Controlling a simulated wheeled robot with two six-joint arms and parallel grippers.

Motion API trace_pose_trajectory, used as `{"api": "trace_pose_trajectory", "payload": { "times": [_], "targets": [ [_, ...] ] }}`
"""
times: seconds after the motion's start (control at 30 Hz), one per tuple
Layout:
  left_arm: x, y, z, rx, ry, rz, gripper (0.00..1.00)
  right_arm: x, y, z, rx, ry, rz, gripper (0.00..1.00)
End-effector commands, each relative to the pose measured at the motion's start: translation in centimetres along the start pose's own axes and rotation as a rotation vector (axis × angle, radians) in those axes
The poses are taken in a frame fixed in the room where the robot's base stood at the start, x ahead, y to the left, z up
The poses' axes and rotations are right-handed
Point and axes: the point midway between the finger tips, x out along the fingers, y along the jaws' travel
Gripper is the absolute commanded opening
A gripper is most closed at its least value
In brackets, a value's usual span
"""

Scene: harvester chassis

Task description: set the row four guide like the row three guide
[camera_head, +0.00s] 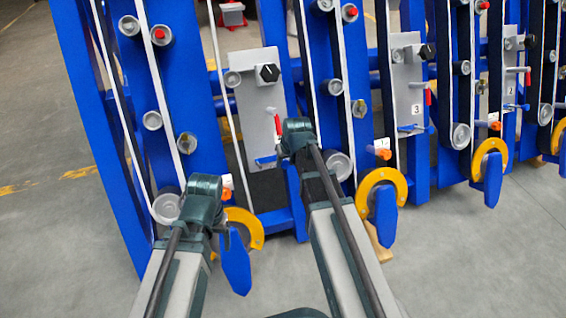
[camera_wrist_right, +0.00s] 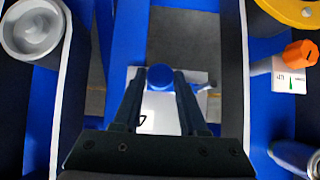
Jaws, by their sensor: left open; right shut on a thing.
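The row four guide is a pale plate (camera_head: 257,95) on the nearest row, with a black knob (camera_head: 267,73), a red-handled pin (camera_head: 278,124) and a blue handle (camera_head: 265,160) low down. My right gripper (camera_head: 297,135) is in front of this plate and partly hides it. In the right wrist view its fingers (camera_wrist_right: 160,100) are shut on the round blue end (camera_wrist_right: 160,76) of a handle. The row three plate (camera_head: 408,90), marked 3, has a black knob, red-handled pin (camera_head: 428,95) and blue handle (camera_head: 411,128). My left gripper (camera_head: 205,188) is open, with no object visible in it.
Orange knobs (camera_head: 383,151) and yellow rings with blue pointed parts (camera_head: 382,205) stand low on the rows. An orange knob (camera_wrist_right: 300,54) with a dial shows in the right wrist view. Blue uprights flank the plates. Bare floor (camera_head: 50,235) lies left.

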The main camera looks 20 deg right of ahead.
Motion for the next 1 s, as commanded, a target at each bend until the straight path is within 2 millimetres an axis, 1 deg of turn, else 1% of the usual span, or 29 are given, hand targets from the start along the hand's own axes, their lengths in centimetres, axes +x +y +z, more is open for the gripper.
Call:
{"api": "trace_pose_trajectory", "payload": {
  "times": [0.03, 0.13, 0.17, 0.2, 0.3, 0.57, 0.73, 0.87, 1.0],
  "targets": [
    [0.0, 0.0, 0.0, 0.0, 0.0, 0.0, 0.78, 0.0, 0.4, 0.0, -0.001, 0.0, 0.011, 0.0],
    [0.0, 0.0, 0.0, 0.0, 0.0, 0.0, 0.78, 0.0, 0.5, 0.0, -0.001, 0.0, 0.013, 0.0],
    [0.0, 0.0, 0.0, 0.0, 0.0, 0.0, 0.78, 0.0, 0.5, 0.0, -0.001, 0.0, 0.013, 0.47],
    [0.0, 0.0, 0.0, 0.0, 0.0, 0.0, 0.78, 0.0, 0.5, 0.0, -0.001, 0.0, 0.013, 0.54],
    [0.0, 0.0, 0.0, 0.0, 0.0, 0.0, 0.78, 0.0, 0.4, 0.0, -0.001, 0.0, 0.012, 0.7],
    [0.0, 0.0, 0.0, 0.0, 0.0, 0.0, 0.78, 0.0, 0.3, 0.0, -0.001, 0.0, 0.009, 0.7],
    [-0.4, 0.0, 0.0, 0.0, 0.0, 0.0, 0.78, -0.4, 0.3, -0.1, -0.001, 0.0, 0.008, 0.7],
    [-1.3, -0.1, 0.1, 0.0, 0.0, -0.001, 0.78, -1.4, 0.3, -0.1, -0.001, 0.0, 0.008, 0.7],
    [-2.8, -0.3, 0.2, 0.0, -0.001, -0.001, 0.78, -3.0, 0.3, -0.1, -0.001, 0.0, 0.008, 0.7]
  ]
}}
